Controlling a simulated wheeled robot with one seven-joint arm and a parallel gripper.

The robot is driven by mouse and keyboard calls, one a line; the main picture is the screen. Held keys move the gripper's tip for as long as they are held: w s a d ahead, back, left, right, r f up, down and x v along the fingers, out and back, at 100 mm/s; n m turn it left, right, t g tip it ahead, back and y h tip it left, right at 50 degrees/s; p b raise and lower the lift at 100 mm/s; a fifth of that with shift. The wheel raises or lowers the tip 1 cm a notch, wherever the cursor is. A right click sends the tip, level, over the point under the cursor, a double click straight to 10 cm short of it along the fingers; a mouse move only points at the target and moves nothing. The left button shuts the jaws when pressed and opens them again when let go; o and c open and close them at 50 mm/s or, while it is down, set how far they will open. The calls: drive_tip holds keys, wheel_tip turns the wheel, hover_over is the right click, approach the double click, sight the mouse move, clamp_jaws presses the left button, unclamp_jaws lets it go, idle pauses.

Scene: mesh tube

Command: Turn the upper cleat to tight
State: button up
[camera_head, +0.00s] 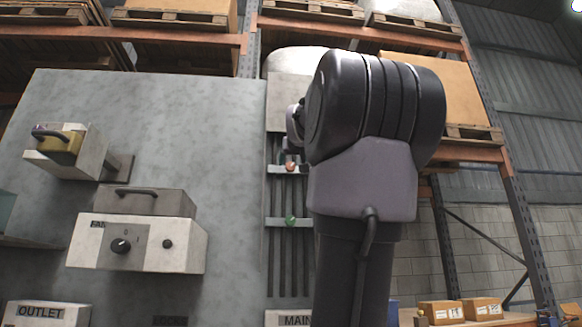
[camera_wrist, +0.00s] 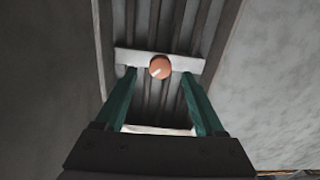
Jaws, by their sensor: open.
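The upper cleat (camera_head: 279,170) is a pale crossbar with an orange knob (camera_head: 290,167), fixed across dark vertical tubes. In the wrist view the upper cleat (camera_wrist: 190,64) lies ahead of my gripper (camera_wrist: 158,72), and its orange knob (camera_wrist: 160,67) bears a short white mark slanting down-left. My two green fingers are open, one to each side of the knob, with nothing held between them. Whether they touch the bar cannot be told. A lower cleat (camera_head: 302,223) has a green knob (camera_head: 290,221). In the head view my arm hides my fingers.
A grey panel (camera_head: 185,110) stands left of the tubes (camera_head: 277,258), carrying a yellow-handled box (camera_head: 92,152) and a FAN control box (camera_head: 185,245) that juts out. A MAIN label (camera_head: 297,320) is below. Racks with pallets (camera_head: 170,18) stand behind.

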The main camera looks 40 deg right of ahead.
sight(291, 166)
drive_tip(key=shift+x, duration=2)
clamp_jaws()
